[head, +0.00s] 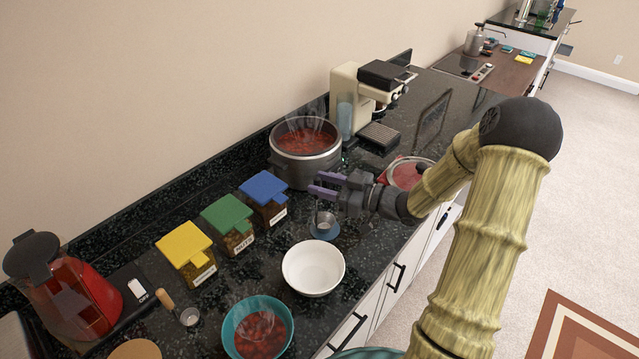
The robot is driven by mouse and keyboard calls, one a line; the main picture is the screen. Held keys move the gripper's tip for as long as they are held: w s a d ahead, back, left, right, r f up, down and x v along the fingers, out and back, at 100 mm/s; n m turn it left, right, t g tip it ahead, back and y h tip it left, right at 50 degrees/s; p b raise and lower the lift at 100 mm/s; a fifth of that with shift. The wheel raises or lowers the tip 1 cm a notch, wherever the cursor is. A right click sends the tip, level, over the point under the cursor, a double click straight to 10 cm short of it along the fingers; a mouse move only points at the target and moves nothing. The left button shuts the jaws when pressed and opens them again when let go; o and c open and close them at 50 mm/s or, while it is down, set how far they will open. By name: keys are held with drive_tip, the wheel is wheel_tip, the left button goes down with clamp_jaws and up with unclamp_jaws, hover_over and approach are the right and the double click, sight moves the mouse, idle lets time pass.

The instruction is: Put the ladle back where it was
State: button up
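My gripper (318,183), with two purple fingers, is above the counter just in front of the large pot. The fingers show a gap between them. Directly below them a small metal ladle (325,221) has its bowl on a round bluish-grey rest (325,234). A thin dark line, perhaps the ladle's handle, rises from the bowl towards the fingers. I cannot tell whether the fingers touch it. The grey pot (306,166) of steaming red stew stands behind the ladle. A white bowl (313,268), which looks empty, stands in front of it.
Yellow, green and blue-lidded spice boxes (238,226) stand left. A coffee machine (362,95) stands behind; a red round item (405,172) lies behind my wrist.

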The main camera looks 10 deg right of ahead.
drive_tip(key=b+v, duration=0.2)
drive_tip(key=v, duration=0.9)
drive_tip(key=shift+w+a+f, duration=0.1)
drive_tip(key=w+a+f+m+h, duration=0.2)
drive_tip(key=w+f+m+h, duration=0.25)
drive_tip(key=h, duration=0.65)
drive_tip(key=s+a+m+g+h, duration=0.1)
drive_tip(key=s+a+m+g, duration=0.2)
drive_tip(key=s, duration=0.5)
drive_tip(key=s+a+m+g+h, duration=0.2)
drive_tip(key=s+g, duration=0.3)
drive_tip(key=s, duration=0.4)
drive_tip(key=shift+s+a+f+m, duration=0.25)
drive_tip(key=shift+a+m, duration=0.3)
drive_tip(key=shift+a, duration=0.3)
